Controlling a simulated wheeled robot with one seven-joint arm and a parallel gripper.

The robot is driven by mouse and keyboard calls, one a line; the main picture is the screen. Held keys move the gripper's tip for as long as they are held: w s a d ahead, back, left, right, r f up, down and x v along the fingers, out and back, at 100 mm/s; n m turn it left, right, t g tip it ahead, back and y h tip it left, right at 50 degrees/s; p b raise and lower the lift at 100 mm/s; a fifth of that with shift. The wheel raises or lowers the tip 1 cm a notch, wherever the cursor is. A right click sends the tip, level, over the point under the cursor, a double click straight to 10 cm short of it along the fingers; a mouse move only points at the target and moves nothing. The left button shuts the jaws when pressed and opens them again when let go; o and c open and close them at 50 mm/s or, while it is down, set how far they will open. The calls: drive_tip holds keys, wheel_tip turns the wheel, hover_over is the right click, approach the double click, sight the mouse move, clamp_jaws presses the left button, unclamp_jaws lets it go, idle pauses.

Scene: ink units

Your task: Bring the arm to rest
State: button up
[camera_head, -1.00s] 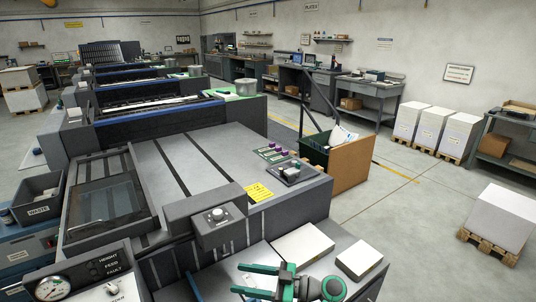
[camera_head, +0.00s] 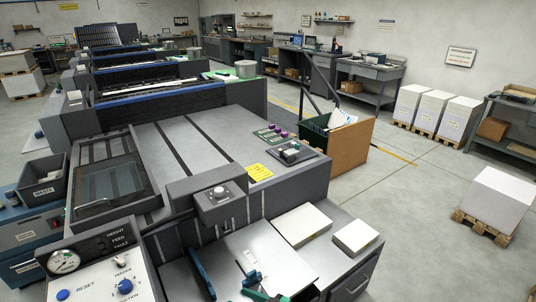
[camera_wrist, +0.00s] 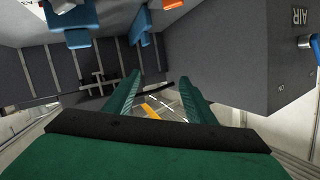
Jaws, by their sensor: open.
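My gripper (camera_head: 262,293) shows only as a green and dark piece at the bottom edge of the head view; the rest of my arm is out of frame there. In the wrist view its two green fingers (camera_wrist: 158,80) stand apart with a clear gap between them. They hold nothing. A dark grey machine wall lies beyond them, and a strip of yellow shows far off through the gap.
In the head view, the grey feeder table (camera_head: 255,252) with a sheet on it lies by my gripper. Two white paper stacks (camera_head: 302,224) (camera_head: 357,237) stand to its right. A control panel (camera_head: 98,270) is at lower left. Open floor (camera_head: 410,230) lies right.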

drive_tip(key=s+d+f+m+t+h, duration=0.25)
drive_tip(key=s+f+m+h, duration=0.3)
drive_tip(key=s+f, duration=0.65)
drive_tip(key=s+d+m+h, duration=0.2)
drive_tip(key=s+d+h, duration=0.25)
drive_tip(key=s, duration=0.55)
drive_tip(key=s+d+r+t+h, duration=0.1)
drive_tip(key=s+r+t, duration=0.4)
drive_tip(key=s+r, duration=1.2)
wheel_tip(320, 180, up, 4)
drive_tip(key=shift+s+f+m+h, duration=0.1)
drive_tip(key=shift+s+m+h, duration=0.2)
drive_tip(key=shift+h, duration=0.6)
drive_tip(key=shift+w+d, duration=0.1)
